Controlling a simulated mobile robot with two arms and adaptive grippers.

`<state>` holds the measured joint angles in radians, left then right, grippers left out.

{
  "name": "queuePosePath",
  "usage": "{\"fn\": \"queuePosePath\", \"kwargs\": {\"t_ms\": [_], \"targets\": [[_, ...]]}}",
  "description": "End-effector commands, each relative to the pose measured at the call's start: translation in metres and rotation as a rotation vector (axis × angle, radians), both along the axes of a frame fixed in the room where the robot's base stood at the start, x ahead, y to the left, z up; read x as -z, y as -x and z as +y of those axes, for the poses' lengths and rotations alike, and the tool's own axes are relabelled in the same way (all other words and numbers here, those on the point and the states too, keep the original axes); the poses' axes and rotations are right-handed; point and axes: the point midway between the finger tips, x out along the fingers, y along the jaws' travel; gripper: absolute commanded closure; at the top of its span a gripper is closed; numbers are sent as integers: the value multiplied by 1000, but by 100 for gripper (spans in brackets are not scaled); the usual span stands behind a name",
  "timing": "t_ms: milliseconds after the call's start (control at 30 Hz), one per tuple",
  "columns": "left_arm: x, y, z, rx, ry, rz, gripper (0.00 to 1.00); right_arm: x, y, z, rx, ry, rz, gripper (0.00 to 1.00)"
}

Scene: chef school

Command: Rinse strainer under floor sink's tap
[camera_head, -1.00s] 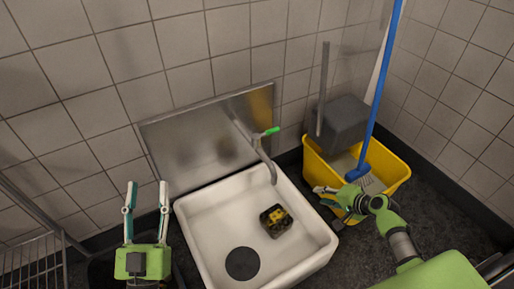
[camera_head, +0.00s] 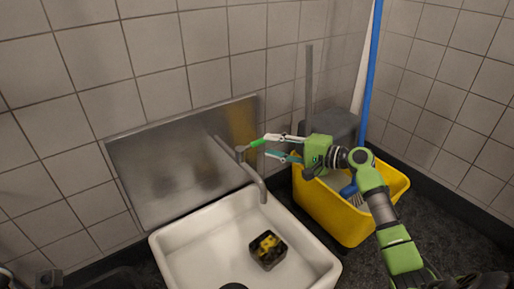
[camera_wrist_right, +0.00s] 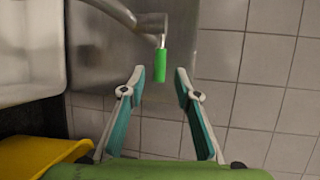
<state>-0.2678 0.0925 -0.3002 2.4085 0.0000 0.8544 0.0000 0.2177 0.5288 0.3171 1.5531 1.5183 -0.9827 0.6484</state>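The white floor sink (camera_head: 195,238) stands against the wall below a steel splash plate. A small dark square strainer (camera_head: 280,257) with yellow bits in it sits in the basin. The tap has a green lever (camera_head: 257,143), which also shows in the right wrist view (camera_wrist_right: 161,67). My right gripper (camera_head: 267,147) is open and empty at the lever. In the right wrist view its fingertips (camera_wrist_right: 159,73) flank the lever with gaps on both sides. My left gripper is not clearly in view.
A yellow mop bucket (camera_head: 345,218) stands right of the sink, below my right arm. A blue handle (camera_head: 372,80) rises from it, with a grey wringer (camera_head: 335,125) at its back. Tiled walls close off the back and right. A dark drain circle (camera_head: 233,286) lies in the basin.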

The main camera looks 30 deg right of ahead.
Motion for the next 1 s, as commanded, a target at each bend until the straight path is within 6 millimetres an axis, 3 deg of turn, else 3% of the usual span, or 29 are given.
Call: {"fn": "queuePosePath", "kwargs": {"t_ms": [100, 300, 733, 833, 1000], "targets": [[-1, -1, -1, -1, -2, -28, 60, 7, -22, 13, 0, -2, -2, 70], [-6, -2, -2, -3, -5, -56, 60, 11, -44, 26, 0, -1, -1, 70], [-9, -2, -3, -3, -6, -64, 60, 12, -52, 31, 1, 1, 1, 70], [-9, -2, -3, -3, -6, -64, 60, 12, -52, 31, 1, 1, 1, 96], [-10, -2, -3, -3, -6, -64, 60, 12, -52, 31, 1, 1, 1, 100]]}}
